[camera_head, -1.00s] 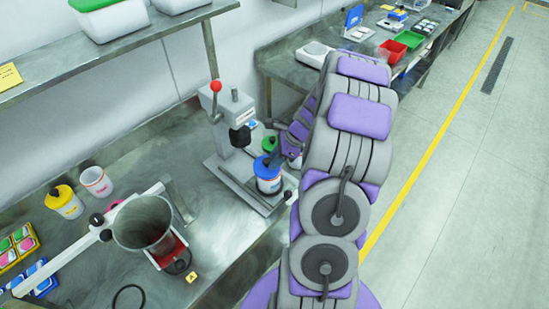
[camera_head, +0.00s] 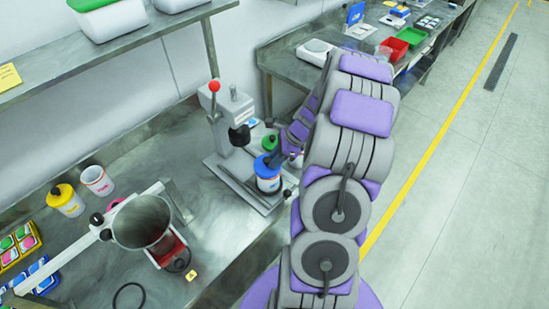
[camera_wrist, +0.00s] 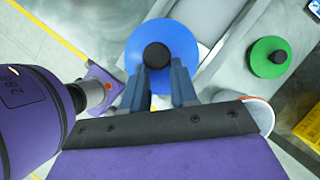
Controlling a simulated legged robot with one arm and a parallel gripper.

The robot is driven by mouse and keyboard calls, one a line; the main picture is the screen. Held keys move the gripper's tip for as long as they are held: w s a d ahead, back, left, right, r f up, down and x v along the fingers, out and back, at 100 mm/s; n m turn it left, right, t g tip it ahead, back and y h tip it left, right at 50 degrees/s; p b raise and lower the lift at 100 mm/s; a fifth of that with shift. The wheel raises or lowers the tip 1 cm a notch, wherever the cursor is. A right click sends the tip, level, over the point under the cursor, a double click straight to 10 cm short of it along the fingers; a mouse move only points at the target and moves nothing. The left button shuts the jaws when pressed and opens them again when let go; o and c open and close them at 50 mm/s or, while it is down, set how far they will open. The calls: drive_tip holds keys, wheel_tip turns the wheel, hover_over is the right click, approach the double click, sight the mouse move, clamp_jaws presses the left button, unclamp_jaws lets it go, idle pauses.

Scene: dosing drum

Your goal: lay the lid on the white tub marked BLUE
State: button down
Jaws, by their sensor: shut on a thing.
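A blue lid (camera_head: 264,167) with a black knob sits at the top of a white tub (camera_head: 268,184) with a blue label band, on the base of the press stand. Its wording is too small to read. In the head view the lid looks level on the rim or very close to it; I cannot tell if it is fully seated. The lid also shows in the wrist view (camera_wrist: 140,40), with my gripper (camera_wrist: 158,72) shut on its knob (camera_wrist: 156,55). The lid hides the tub below it there.
A green lid (camera_wrist: 255,62) lies beside the press. A white tub with an orange rim (camera_wrist: 262,112) is partly hidden by my gripper. The press (camera_head: 235,118) stands close behind. A yellow-lidded tub (camera_head: 66,202) and an open white tub (camera_head: 97,182) stand left.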

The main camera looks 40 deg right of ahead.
drive_tip(key=shift+d+p, duration=0.15)
drive_tip(key=shift+p, duration=0.2)
drive_tip(key=shift+d+f, duration=0.2)
drive_tip(key=shift+d, duration=0.1)
drive_tip(key=shift+a+p, duration=0.35)
drive_tip(key=shift+p, duration=0.25)
idle(0.5)
drive_tip(key=shift+f, duration=0.25)
idle(0.9)
unclamp_jaws()
idle(0.8)
drive_tip(key=shift+p, duration=0.3)
drive_tip(key=shift+r+p, duration=2.95)
drive_tip(key=shift+r, duration=0.55)
